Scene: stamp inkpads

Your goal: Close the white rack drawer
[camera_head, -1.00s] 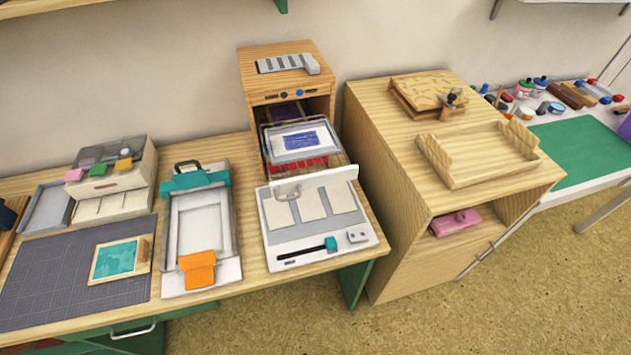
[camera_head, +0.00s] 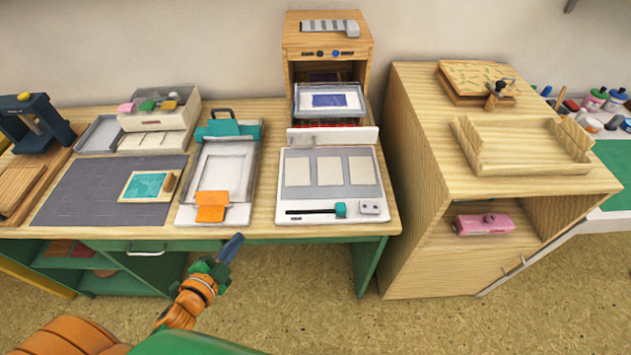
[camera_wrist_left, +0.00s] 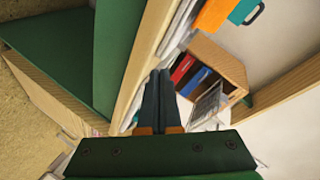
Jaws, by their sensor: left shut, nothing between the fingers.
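The wooden rack (camera_head: 292,72) stands at the back of the bench. Its drawer with a white front panel (camera_head: 345,136) is pulled out toward me, with red items partly showing behind the panel. Above it, a grey-rimmed tray (camera_head: 362,99) with a blue print also sticks out. My left gripper (camera_head: 231,248) is shut and empty, in front of and below the bench's front edge, well apart from the drawer. In the left wrist view the shut fingers (camera_wrist_left: 158,88) point toward the rack (camera_wrist_left: 229,66), which appears tilted. My right gripper is not in view.
A white board with a teal-knobbed slider (camera_head: 293,205) lies in front of the rack. A clamp-topped tray with an orange piece (camera_head: 211,207) lies left of it. A wooden cabinet (camera_head: 415,150) stands close on the right. Open floor lies before the bench.

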